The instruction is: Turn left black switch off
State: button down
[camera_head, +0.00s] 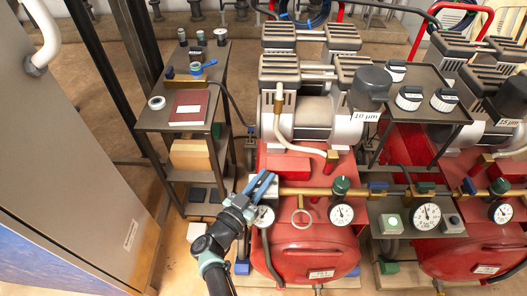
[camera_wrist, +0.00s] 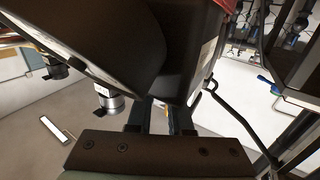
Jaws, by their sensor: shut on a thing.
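A small box with a dark round knob (camera_head: 452,222) sits on the right of a grey panel in front of the red tanks; it may be the black switch. My gripper (camera_head: 266,181) is left of it, clearly apart, at the left end of the brass pipe (camera_head: 310,191). Two blue strips show at its tip. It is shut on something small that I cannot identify. In the wrist view the fingers (camera_wrist: 168,118) are close together, with a little blue and orange between them. The contact is partly hidden.
A small shelf (camera_head: 222,75) stands behind left, and a large grey cabinet (camera_head: 75,130) at far left.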

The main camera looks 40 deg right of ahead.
jog(key=shift+a, duration=0.15)
jog(key=c, duration=0.8)
grip_release()
jog(key=p+v, duration=0.3)
jog(key=v, duration=1)
jog(key=shift+p, duration=0.4)
